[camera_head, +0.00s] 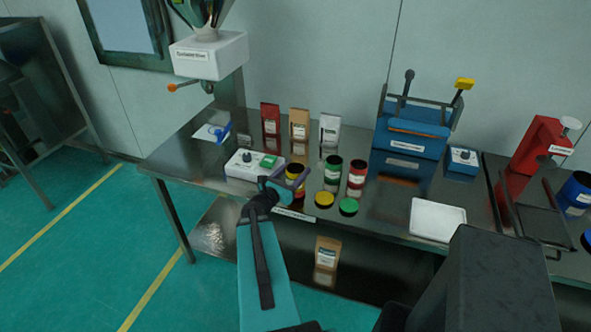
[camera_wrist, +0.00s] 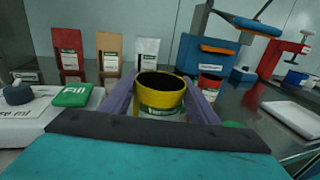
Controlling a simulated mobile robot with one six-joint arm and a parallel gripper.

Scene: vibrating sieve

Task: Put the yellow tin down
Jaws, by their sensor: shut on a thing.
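The yellow tin (camera_wrist: 162,100) sits between the two purple fingers of my gripper (camera_wrist: 160,108) in the wrist view. It is upright, with a dark open top and a pale label low on its front. In the head view the yellow tin (camera_head: 295,171) shows partly behind my gripper (camera_head: 285,182), at the right end of the white control box. The fingers are shut on the tin. My gripper hides its lower part, so I cannot tell whether its base touches the table.
A green tin (camera_head: 333,170) and a red tin (camera_head: 357,176) stand close to the right. A yellow lid (camera_head: 325,199) and green lid (camera_head: 348,207) lie in front. The white control box (camera_head: 246,166) is left; several bags stand behind. A white tray (camera_head: 438,219) lies right.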

